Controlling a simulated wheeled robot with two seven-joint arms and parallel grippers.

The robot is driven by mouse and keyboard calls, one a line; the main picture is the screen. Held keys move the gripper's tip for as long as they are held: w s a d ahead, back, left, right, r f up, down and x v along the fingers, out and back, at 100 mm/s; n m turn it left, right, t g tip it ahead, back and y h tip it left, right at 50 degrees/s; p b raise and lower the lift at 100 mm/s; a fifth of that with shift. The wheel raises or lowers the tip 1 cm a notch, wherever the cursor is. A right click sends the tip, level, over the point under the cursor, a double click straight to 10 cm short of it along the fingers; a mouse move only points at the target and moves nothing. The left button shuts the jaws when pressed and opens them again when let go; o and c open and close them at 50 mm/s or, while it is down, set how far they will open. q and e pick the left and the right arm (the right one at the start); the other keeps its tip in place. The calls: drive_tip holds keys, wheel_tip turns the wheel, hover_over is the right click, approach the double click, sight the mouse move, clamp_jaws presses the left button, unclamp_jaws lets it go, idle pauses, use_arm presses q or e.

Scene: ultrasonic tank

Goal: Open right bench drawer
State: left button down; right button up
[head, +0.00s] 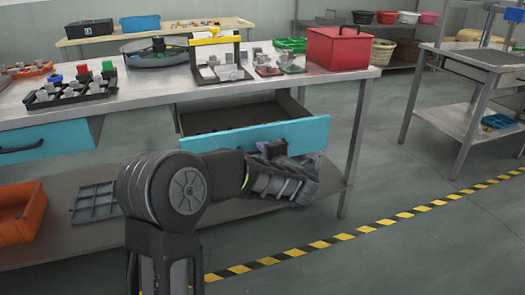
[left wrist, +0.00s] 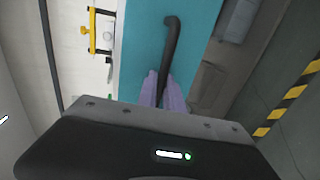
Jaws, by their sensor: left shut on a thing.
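The right bench drawer (head: 228,138) has a blue front and stands pulled out from under the bench top, with its dark inside showing. Its front also fills the middle of the left wrist view (left wrist: 143,45). The black drawer handle (left wrist: 172,40) runs down between the purple fingers of my left gripper (left wrist: 163,88), which is shut on it. In the head view my left gripper (head: 272,155) is at the right part of the drawer front and my wrist hides part of it. My right gripper is in neither view.
The bench top (head: 150,92) carries a red box (head: 338,48), a yellow-topped rack (head: 216,58) and dark trays of parts. A closed blue left drawer (head: 45,143) is beside. An orange bin (head: 20,212) stands on the lower shelf. Floor at right is clear, with a striped line (head: 365,229).

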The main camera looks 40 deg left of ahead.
use_arm(q)
drive_tip(key=c, duration=1.8)
unclamp_jaws()
drive_tip(key=v, duration=0.7)
drive_tip(key=shift+s+d+p, duration=0.2)
drive_tip(key=shift+d+p, duration=0.1)
drive_tip(key=shift+p, duration=0.1)
